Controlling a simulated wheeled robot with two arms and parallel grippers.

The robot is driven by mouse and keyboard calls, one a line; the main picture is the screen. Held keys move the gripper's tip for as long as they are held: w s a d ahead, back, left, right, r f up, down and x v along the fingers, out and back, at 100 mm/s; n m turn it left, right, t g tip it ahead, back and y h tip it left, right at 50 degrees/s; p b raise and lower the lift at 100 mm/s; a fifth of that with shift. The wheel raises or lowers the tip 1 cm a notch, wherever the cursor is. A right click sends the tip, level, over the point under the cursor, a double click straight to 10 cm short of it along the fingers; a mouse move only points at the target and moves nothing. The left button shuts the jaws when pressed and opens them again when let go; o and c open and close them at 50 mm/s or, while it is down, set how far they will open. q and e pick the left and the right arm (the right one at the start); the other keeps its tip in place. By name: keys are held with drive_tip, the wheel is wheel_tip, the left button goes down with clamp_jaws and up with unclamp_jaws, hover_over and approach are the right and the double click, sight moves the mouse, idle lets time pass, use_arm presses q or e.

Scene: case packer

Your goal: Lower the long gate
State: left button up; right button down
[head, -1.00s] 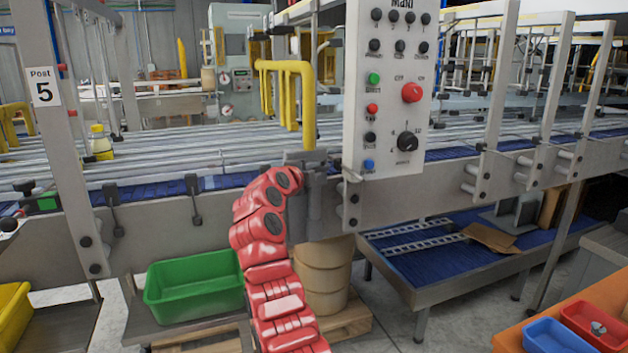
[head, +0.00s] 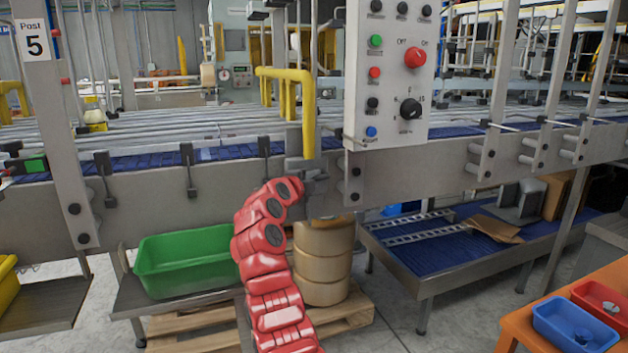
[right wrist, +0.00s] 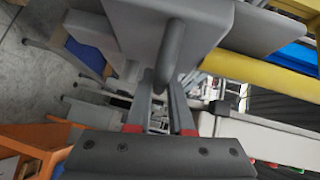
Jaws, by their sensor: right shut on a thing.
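The long gate appears to be the yellow bent-tube frame (head: 308,110) at the conveyor's near side, left of the control panel. Its front leg runs down to grey parts at the conveyor's side beam. My right gripper (head: 308,178) is at the foot of this leg. In the right wrist view its fingers (right wrist: 163,95) are shut on a grey rounded handle (right wrist: 181,52) beside a grey block, and a yellow tube (right wrist: 268,75) passes at the right. The head view does not show the grip clearly. My left gripper is out of view.
The control panel (head: 386,100) hangs just right of my right gripper. Below are a green bin (head: 185,262), stacked tan rolls (head: 322,262) on a pallet, and a blue-topped lower conveyor (head: 450,262). An orange table (head: 520,318) with blue and red trays stands at front right.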

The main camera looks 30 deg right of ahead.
drive_tip(key=shift+f, duration=0.45)
drive_tip(key=c, duration=0.8)
unclamp_jaws()
drive_tip(key=shift+r, duration=0.1)
drive_tip(key=shift+s+a+r, duration=0.15)
drive_tip(key=shift+a, duration=0.15)
drive_tip(key=b+v, duration=0.1)
drive_tip(key=v, duration=1.5)
drive_tip(key=shift+s+a, duration=0.25)
drive_tip(key=shift+a, duration=0.05)
